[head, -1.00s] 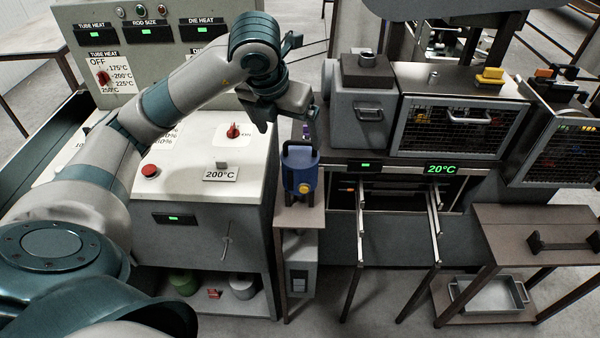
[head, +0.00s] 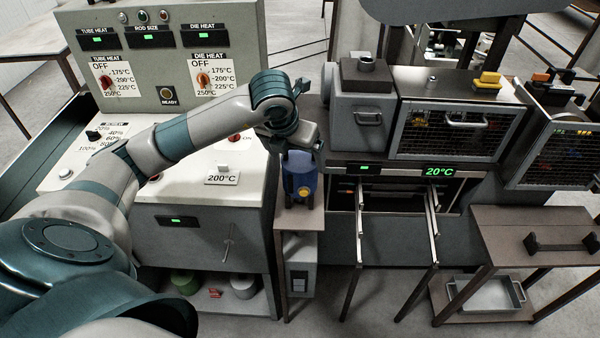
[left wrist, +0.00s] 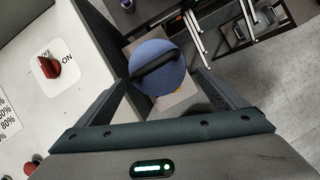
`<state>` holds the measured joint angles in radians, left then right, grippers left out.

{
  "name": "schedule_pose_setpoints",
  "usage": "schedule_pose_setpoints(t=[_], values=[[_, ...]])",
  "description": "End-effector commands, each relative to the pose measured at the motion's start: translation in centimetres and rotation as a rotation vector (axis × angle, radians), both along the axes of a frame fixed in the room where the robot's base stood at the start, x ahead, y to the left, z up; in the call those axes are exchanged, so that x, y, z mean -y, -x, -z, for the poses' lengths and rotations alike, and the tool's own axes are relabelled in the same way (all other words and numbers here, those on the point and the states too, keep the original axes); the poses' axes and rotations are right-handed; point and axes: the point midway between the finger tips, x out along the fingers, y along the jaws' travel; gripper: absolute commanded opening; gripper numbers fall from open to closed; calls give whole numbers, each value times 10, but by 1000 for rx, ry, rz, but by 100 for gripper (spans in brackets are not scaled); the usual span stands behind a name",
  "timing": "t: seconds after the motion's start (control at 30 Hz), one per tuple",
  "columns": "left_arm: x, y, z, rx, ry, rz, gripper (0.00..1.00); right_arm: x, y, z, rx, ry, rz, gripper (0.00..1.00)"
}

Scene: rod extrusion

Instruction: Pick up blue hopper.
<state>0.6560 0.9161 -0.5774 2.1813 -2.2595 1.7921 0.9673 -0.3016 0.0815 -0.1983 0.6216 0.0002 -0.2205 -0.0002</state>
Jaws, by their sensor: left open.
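The blue hopper (head: 301,182) stands upright on a small brown stand (head: 312,222) between the white control cabinet and the dark machine. It has a yellow knob on its front and a dark handle across its top. In the left wrist view the hopper (left wrist: 150,58) shows from above as a round blue top with the black handle. My left gripper (head: 300,150) is just above the hopper, pointing down, and hides part of its top. In the left wrist view the open fingers (left wrist: 160,95) lie to either side of the hopper, with nothing gripped.
The white control cabinet (head: 190,165), with red knobs and a 200°C sign (head: 222,175), is close on the left. The dark machine with a 20°C display (head: 440,171) and metal rails (head: 433,225) is on the right. A brown table (head: 540,235) stands at far right.

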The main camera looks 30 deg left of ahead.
Motion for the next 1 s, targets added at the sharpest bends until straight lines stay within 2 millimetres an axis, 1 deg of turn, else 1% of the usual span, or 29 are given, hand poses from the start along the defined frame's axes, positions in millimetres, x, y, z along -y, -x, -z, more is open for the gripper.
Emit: schedule_pose_setpoints(t=[0.03, 0.2, 0.33, 0.57, 0.73, 0.87, 1.0], values=[[0, -2, 7, -5, 0, -1, 91, 1, 4, -4, -10, 2, 0, 91], [-1, -9, 22, -2, 1, 0, 91, -1, 1, -8, -3, 0, 0, 91], [-1, -11, 26, 1, 0, 0, 91, -1, 0, -8, -2, -1, 0, 91], [-1, -11, 26, 0, 0, 0, 91, -2, 0, -8, -1, -2, 0, 91], [-2, -12, 30, -3, 1, -1, 91, -2, 0, -14, 0, -2, 0, 91], [-5, -17, 41, -4, 1, -2, 91, -3, 0, -24, -1, -3, 0, 91], [-7, -24, 57, -4, 2, -1, 91, -3, 0, -33, 0, -3, 0, 91]])
